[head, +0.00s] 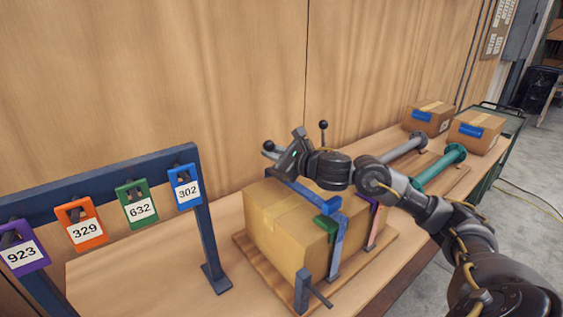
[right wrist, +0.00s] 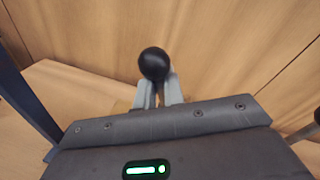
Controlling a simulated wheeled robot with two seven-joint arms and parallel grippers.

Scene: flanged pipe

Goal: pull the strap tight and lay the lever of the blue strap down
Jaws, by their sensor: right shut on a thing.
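A cardboard box (head: 275,226) stands on a wooden base board (head: 245,246) on the bench. A blue strap (head: 336,250) crosses its top and hangs down its front side. My right gripper (head: 276,150) is above the back of the box, shut on a lever's black ball knob (head: 268,145). The knob (right wrist: 153,63) also shows between the fingers in the right wrist view. My gripper and arm hide most of that lever and its buckle, so I cannot see the strap's tension. A second black ball knob (head: 323,125) stands upright behind my arm. My left gripper is out of view.
A dark blue rack (head: 208,215) at left carries numbered tags, including a blue one (head: 185,187). A green piece (head: 326,228) and a purple one (head: 373,210) are on the box. Flanged pipes (head: 438,168) and two smaller boxes (head: 430,118) are at right.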

